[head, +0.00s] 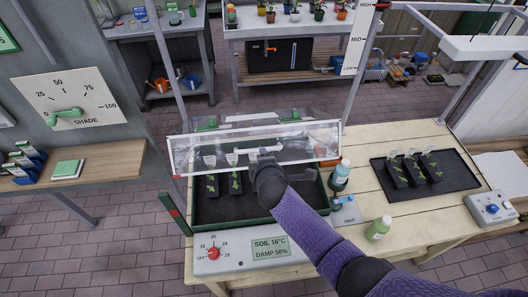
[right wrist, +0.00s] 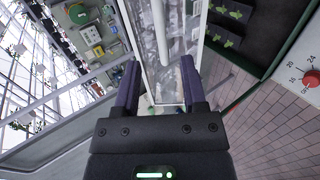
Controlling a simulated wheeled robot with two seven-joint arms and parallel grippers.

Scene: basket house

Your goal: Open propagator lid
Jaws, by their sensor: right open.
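The propagator stands on the pale wooden bench, with a dark tray (head: 225,211) holding small seedling pots. Its clear lid (head: 198,148) is raised and tilted back, its front edge up above the tray. A pale bar handle (head: 240,152) crosses the lid's front face. My right gripper (head: 262,154) is at the lid's front, by the handle's right end. In the right wrist view the fingers of my right gripper (right wrist: 160,65) are apart, with the clear lid (right wrist: 168,80) beyond and between them. Whether they touch it cannot be told. My left gripper is not in view.
A red dial (head: 213,253) and a soil display (head: 270,247) sit on the propagator's front. A black tray with seedlings (head: 456,181) and a control box (head: 491,209) lie farther right. A shade lever (head: 65,115) is on the left wall.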

